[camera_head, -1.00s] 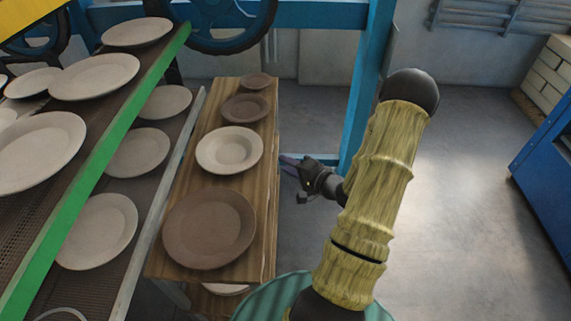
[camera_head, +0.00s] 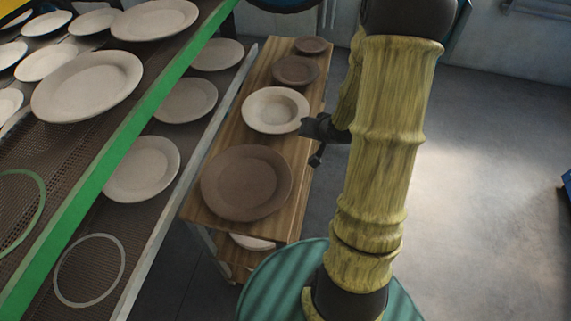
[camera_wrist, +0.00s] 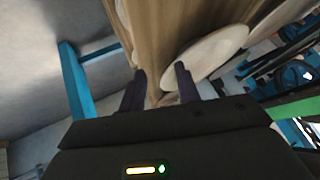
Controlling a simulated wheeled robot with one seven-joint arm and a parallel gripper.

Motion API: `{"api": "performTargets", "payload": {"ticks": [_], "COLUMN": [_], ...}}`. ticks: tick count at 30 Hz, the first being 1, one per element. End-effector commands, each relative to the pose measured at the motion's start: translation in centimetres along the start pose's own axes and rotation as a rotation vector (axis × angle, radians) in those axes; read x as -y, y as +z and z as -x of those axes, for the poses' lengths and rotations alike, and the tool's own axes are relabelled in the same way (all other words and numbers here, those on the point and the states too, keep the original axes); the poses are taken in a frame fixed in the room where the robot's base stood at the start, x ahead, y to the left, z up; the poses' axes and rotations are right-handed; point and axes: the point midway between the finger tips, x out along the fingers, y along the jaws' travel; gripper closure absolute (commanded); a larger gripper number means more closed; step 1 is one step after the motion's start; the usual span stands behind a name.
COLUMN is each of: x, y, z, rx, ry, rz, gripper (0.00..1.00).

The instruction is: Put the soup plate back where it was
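The soup plate (camera_head: 272,108), pale with a deep centre, lies on the wooden shelf top (camera_head: 228,138) between two brown plates. My gripper (camera_head: 305,125) is at its right edge in the head view. The plate (camera_wrist: 215,50) lies just beyond the right finger there. I cannot tell whether they touch. An empty pale ring (camera_head: 90,270) is marked on the lower dryer level, and a green ring (camera_head: 18,210) on the upper level.
A large brown plate (camera_head: 246,182) lies in front of the soup plate, and smaller brown plates (camera_head: 295,70) (camera_head: 311,45) behind it. Several pale plates fill the dryer levels, divided by a green rail (camera_head: 120,150). The floor (camera_head: 490,180) at right is clear.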

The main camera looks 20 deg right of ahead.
Motion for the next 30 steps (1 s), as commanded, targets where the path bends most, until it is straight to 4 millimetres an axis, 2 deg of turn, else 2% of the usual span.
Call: {"api": "performTargets", "payload": {"ticks": [1,7,12,15,19,30], "x": [1.3,5.1,8.2,9.3,9.7,9.6], "y": [0.3,3.8,8.2,10.1,11.1,11.0], "z": [1.1,6.3,11.2,13.1,14.0,13.9], "rx": [0.025,0.189,0.355,0.425,0.462,0.461], "ry": [0.041,0.171,0.177,0.158,0.146,0.148], "rz": [0.068,0.277,0.409,0.452,0.471,0.469], "gripper": [0.68,0.68,0.68,0.68,0.68,0.68]}}
